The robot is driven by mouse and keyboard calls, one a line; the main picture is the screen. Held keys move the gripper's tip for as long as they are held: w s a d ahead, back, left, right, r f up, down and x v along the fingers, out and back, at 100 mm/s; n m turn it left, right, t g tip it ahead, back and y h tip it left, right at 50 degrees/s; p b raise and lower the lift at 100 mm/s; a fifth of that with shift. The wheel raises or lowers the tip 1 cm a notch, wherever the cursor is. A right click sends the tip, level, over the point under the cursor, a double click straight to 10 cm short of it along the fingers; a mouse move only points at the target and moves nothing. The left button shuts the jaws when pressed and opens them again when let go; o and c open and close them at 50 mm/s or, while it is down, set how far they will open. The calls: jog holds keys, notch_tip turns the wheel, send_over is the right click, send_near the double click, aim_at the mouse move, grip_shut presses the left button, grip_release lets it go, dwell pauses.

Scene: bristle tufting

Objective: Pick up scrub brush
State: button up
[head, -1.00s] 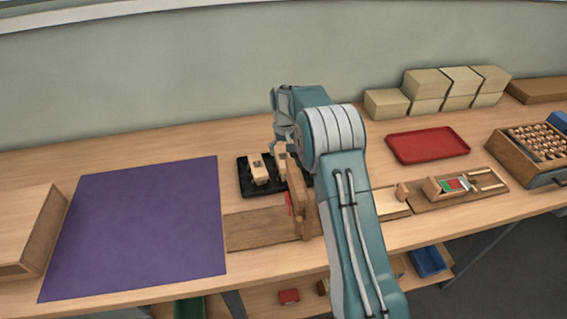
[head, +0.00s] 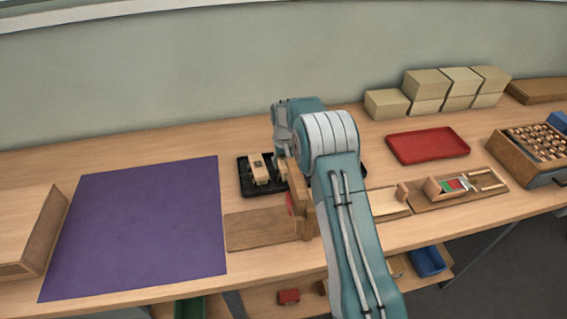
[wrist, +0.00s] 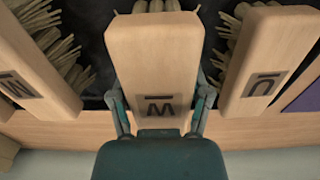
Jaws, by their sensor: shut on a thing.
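In the wrist view, a pale wooden scrub brush (wrist: 155,50) with a dark letter mark lies between the two fingers of my gripper (wrist: 161,97). The fingers are shut on its sides near the marked end. Some bristles show at its far end. A second brush (wrist: 40,70) is on the left and a third brush (wrist: 265,65) on the right, both apart from the fingers, with pale bristles. In the head view, one brush (head: 258,168) shows on the black tray (head: 246,185); my arm mostly hides the gripper and the held brush.
A purple mat (head: 140,225) covers the table left of the tray. A wooden upright (head: 300,205) stands close in front of the tray, beside my arm. A red tray (head: 428,146) and stacked tan blocks (head: 440,85) are at the right. The mat is clear.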

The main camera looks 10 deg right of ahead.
aim_at(284, 156)
notch_tip(284, 156, up, 10)
dwell(0.6)
